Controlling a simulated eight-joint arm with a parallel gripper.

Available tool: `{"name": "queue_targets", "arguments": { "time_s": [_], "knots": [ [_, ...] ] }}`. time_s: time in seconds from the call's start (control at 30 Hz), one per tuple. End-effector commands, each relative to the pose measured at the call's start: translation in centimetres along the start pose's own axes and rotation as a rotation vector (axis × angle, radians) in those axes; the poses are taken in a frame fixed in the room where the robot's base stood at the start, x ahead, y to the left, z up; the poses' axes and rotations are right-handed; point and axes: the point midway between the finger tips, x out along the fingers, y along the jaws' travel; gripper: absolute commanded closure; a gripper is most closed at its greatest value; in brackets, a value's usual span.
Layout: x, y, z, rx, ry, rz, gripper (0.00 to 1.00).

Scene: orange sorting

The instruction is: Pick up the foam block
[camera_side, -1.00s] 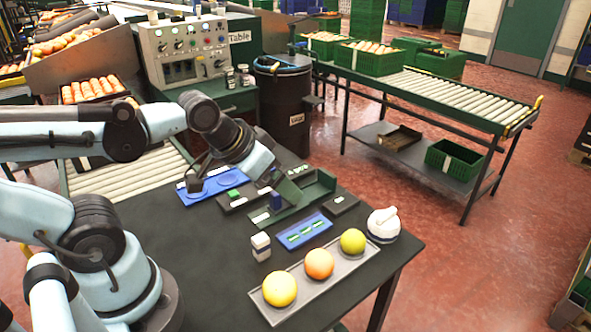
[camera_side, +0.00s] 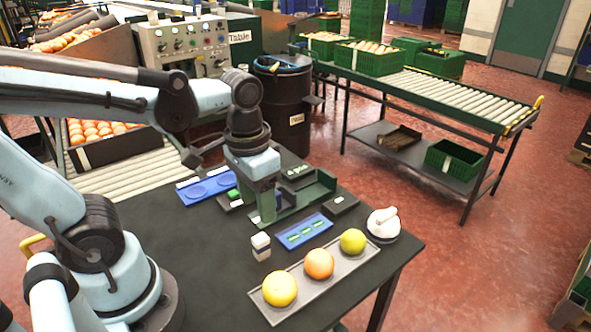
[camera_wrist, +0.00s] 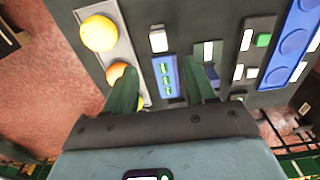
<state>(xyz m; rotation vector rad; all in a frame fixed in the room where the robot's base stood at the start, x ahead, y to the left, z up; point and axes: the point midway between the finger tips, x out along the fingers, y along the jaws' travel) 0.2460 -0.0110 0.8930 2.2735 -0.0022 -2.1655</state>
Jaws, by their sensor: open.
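No block is clearly marked as foam. A small white block with a dark band (camera_side: 261,246) stands on the dark table, left of the fruit tray; it also shows in the wrist view (camera_wrist: 158,39). A blue block (camera_wrist: 211,73) appears beside the right finger there. My gripper (camera_side: 266,213) points down over the table behind the white block. In the wrist view its green fingers (camera_wrist: 163,88) are apart and empty, with a blue tray seen between them.
The blue tray (camera_side: 289,242) with green pieces lies right of the white block. A grey tray (camera_side: 337,266) holds three fruits near the front edge. A white lidded pot (camera_side: 383,226) stands at right. A flat blue holder (camera_side: 192,193) lies at back left. The front left table is clear.

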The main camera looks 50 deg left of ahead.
Motion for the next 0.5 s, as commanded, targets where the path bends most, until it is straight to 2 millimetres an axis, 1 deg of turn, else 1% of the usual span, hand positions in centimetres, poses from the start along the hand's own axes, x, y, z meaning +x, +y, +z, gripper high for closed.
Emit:
{"name": "queue_targets", "arguments": {
  "time_s": [0.17,0.5],
  "knots": [
    [0.5,0.1,0.4,0.0,-0.053,-0.002,0.45],
    [4.1,0.1,0.6,0.0,-0.05,-0.002,0.45]
  ]
}}
